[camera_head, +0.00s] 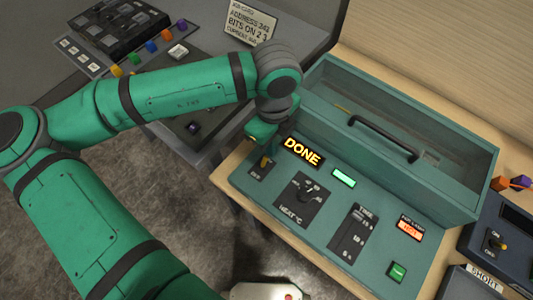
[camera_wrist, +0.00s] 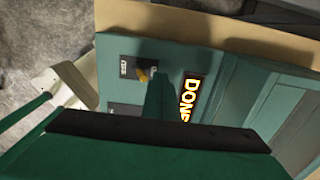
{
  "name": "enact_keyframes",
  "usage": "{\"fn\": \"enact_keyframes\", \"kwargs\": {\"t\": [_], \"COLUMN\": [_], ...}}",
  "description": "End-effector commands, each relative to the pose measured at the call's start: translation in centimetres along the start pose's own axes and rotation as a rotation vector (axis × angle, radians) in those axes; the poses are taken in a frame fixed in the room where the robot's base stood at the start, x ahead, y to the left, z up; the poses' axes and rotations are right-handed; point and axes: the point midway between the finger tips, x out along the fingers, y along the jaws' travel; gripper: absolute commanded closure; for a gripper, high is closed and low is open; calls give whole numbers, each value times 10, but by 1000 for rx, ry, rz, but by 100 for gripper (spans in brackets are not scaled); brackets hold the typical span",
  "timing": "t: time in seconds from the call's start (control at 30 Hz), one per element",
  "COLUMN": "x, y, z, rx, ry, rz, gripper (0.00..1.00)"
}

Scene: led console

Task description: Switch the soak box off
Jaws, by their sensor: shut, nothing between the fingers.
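The soak box is a teal console (camera_head: 290,228) with a lidded box (camera_head: 452,190) behind its sloped panel. A toggle switch (camera_head: 265,162) with a yellow lever sits on a dark plate at the panel's left end; it also shows in the wrist view (camera_wrist: 143,74). Beside it a display (camera_head: 302,152) reads DONE in lit yellow letters. My gripper (camera_head: 263,141) is shut and empty, right by the lever. In the wrist view its finger (camera_wrist: 158,97) is next to the lever; I cannot tell whether they touch. The lever's lean is unclear.
The panel also holds a lit green lamp (camera_head: 344,178), a heat knob (camera_head: 303,195), a slider plate (camera_head: 351,233), a lit orange-red sign (camera_head: 410,229) and a green button (camera_head: 397,271). Other consoles stand at the back left (camera_head: 115,35) and the right edge (camera_head: 505,255).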

Motion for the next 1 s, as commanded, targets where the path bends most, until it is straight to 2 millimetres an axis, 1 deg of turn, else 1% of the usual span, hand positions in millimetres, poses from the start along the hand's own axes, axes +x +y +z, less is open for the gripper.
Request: {"fn": "enact_keyframes", "kwargs": {"t": [0.2, 0.57, 1.0], "x": [5, 5, 5], "y": [0, 1, 12], "z": [0, 0, 0], "rx": [0, 0, 0], "ry": [0, 0, 1], "rz": [1, 0, 0], "gripper": [100, 100, 100]}}
